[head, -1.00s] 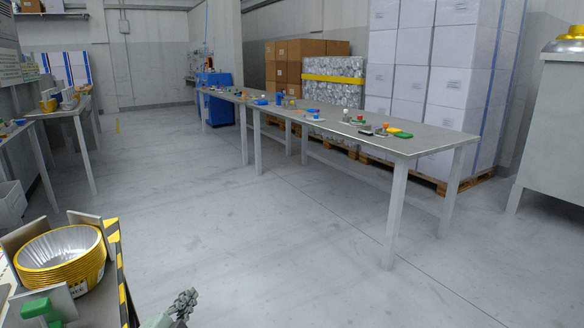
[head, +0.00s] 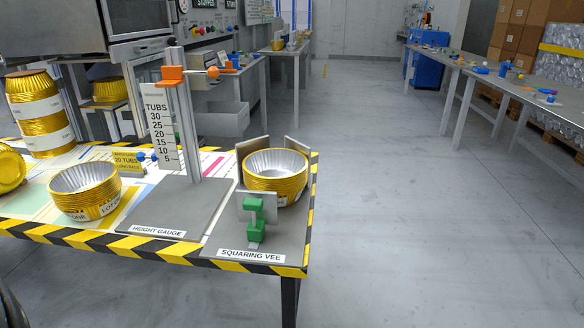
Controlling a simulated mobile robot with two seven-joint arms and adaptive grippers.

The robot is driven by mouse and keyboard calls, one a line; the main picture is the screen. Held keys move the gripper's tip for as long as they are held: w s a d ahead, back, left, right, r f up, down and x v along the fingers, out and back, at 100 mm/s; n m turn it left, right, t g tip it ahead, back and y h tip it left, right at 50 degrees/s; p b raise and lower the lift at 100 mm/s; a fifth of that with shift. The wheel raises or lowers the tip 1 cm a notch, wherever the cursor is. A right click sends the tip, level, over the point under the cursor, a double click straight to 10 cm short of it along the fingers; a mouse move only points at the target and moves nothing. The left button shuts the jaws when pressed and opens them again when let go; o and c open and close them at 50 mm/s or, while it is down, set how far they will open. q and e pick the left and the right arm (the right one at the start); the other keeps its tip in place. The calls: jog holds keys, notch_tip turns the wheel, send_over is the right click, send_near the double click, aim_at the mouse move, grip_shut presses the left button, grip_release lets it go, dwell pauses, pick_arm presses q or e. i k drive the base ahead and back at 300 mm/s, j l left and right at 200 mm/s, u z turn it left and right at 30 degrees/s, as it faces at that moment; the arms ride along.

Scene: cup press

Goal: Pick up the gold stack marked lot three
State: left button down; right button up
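A gold stack of nested foil tubs (head: 277,178) sits upright in the squaring vee (head: 225,243), against its upright plates and behind a green clamp (head: 255,220). A second gold stack (head: 84,190) stands on the table left of the height gauge (head: 190,130). Its label shows "LOT", but the number is unclear. Neither gripper is in view.
The table has a yellow-and-black striped edge (head: 150,252). A tall banded gold stack (head: 38,112) and a gold tub on its side (head: 10,168) are at the left. A press-like machine (head: 75,30) stands behind. The floor to the right is clear.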

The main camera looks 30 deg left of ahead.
aim_at(283, 172)
jog(key=u, duration=1.1)
jog(key=i+l, duration=0.1)
jog(key=l, duration=0.35)
jog(key=i+l+u, duration=0.15)
jog(key=l, duration=0.3)
jog(key=i+l, duration=0.1)
jog(key=l, duration=0.35)
jog(key=i+l+u, duration=0.1)
jog(key=l, duration=0.4)
